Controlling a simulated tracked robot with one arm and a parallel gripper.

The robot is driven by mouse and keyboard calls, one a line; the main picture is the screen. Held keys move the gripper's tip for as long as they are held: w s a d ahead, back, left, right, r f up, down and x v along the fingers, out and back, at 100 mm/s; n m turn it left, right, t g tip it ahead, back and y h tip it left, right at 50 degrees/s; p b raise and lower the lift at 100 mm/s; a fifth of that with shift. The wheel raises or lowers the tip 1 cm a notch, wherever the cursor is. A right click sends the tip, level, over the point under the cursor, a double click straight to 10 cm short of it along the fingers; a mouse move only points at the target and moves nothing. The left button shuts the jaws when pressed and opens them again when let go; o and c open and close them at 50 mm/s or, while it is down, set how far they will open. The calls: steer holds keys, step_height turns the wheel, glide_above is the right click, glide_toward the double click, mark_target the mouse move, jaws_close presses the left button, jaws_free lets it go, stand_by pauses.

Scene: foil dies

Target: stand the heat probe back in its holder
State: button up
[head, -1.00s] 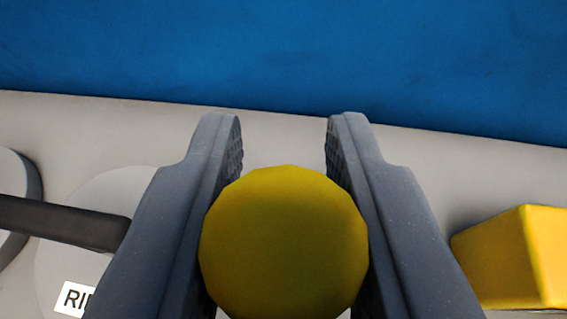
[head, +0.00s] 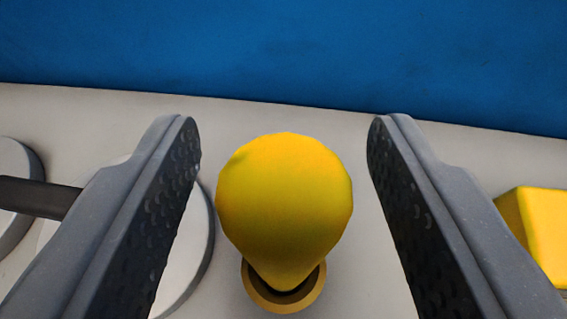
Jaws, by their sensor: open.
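The heat probe shows as a rounded yellow handle (head: 285,205), seen from above and narrowing downward. Its lower end goes into a brass-coloured ring-shaped holder (head: 284,303) on the grey surface, and the probe looks about upright. The handle hides the shaft and most of the holder's opening. My gripper (head: 283,140) is open, with one finger on each side of the handle. There is a clear gap between each finger and the handle.
A round pale disc (head: 190,250) lies at left, partly behind the left finger, with a dark bar (head: 38,197) beside it. A yellow block (head: 540,230) stands at right. A blue area (head: 290,50) fills the back beyond the grey surface (head: 90,115).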

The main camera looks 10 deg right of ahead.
steer(key=b+v, duration=0.1)
steer(key=v, duration=1.1)
steer(key=shift+s, duration=0.2)
steer(key=shift+r, duration=0.1)
step_height(320, 180, up, 12)
steer(key=w+a+n+b, duration=0.1)
steer(key=w+a+b, duration=0.1)
steer(key=a, duration=0.1)
steer(key=s+a+r, duration=0.4)
steer(key=a+r, duration=0.1)
steer(key=r, duration=0.4)
steer(key=s+a+r+t+y+b, duration=0.1)
steer(key=s+a+r, duration=0.3)
steer(key=r, duration=0.6)
steer(key=s+a+r+t+y, duration=0.1)
steer(key=s+a+r, duration=0.3)
steer(key=r, duration=0.6)
steer(key=shift+s+a+n+b, duration=0.35)
steer(key=shift+s+a+n, duration=0.05)
steer(key=shift+a, duration=0.8)
steer(key=shift+f, duration=0.1)
steer(key=shift+c, duration=1.4)
